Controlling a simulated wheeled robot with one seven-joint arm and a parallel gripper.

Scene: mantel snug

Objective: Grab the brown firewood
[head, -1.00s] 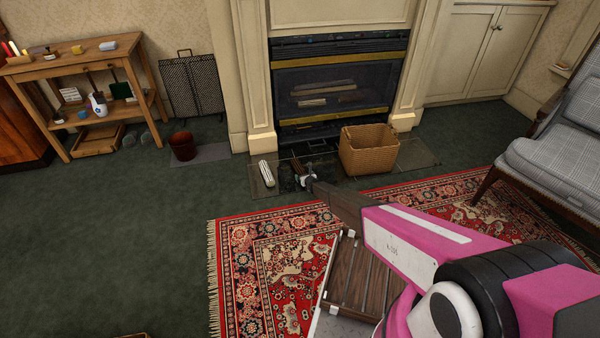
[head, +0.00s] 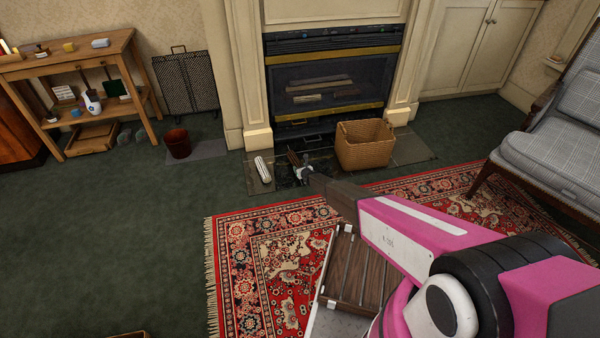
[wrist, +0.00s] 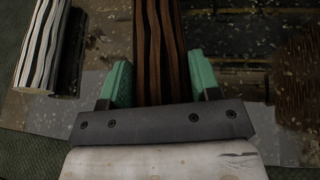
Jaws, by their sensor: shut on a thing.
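The brown firewood (wrist: 160,50) is a dark, ridged log in the upper middle of the wrist view. My gripper (wrist: 160,85) has its two green fingers on either side of the log and is shut on it. In the head view my gripper (head: 301,172) is at the hearth in front of the fireplace, and the brown firewood (head: 293,158) shows as a small dark piece at its tip. The log's near end is hidden behind the gripper body in the wrist view. I cannot tell whether the log still touches the hearth.
A white, striped log (head: 262,169) lies on the hearth to the left, also in the wrist view (wrist: 44,45). A wicker basket (head: 364,146) stands close on the right. A dark red bucket (head: 178,143) is farther left. The fireplace (head: 325,85) stands behind.

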